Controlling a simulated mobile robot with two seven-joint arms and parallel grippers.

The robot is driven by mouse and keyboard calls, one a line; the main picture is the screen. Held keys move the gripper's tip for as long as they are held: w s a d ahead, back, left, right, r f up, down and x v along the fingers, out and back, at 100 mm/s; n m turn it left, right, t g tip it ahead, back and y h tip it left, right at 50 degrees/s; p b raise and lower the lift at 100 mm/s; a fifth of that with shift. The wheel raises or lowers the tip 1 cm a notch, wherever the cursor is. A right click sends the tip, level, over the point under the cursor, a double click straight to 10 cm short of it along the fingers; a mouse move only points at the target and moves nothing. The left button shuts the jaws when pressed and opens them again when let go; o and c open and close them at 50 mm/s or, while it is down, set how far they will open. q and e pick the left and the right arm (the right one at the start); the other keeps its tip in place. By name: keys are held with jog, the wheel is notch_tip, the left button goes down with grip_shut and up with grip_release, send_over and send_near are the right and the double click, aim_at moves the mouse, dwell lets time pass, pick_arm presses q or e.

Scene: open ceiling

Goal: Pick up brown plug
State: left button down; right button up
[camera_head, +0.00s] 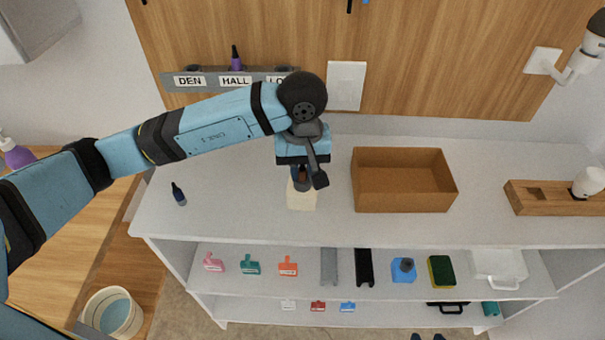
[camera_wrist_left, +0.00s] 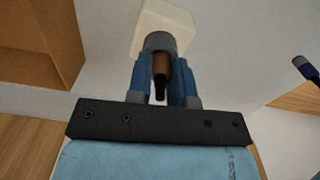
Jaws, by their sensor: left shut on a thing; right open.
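The brown plug (camera_wrist_left: 160,66) stands between the blue fingers of my left gripper (camera_wrist_left: 160,85), with a dark tip towards the wrist and a grey collar at its other end. My left gripper is shut on it. In the head view my left gripper (camera_head: 303,181) is over the cream block (camera_head: 302,202) on the white shelf top, and the arm mostly hides the plug. In the left wrist view the grey collar meets the cream block (camera_wrist_left: 165,18); I cannot tell whether they are joined. My right gripper (camera_head: 427,337) shows only two dark fingertips, apart, at the bottom edge.
An open brown box (camera_head: 403,190) stands right of the left gripper. A wooden holder (camera_head: 545,198) is at the far right. The labelled rack (camera_head: 215,81) is on the wall behind. Lower shelves hold several small items.

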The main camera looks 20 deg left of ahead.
pick_arm(q)
jog(key=shift+r, duration=0.1)
notch_tip(320, 180, up, 20)
dwell(0.5)
jog(key=shift+b, duration=0.4)
jog(key=shift+a, duration=0.15)
dwell(0.5)
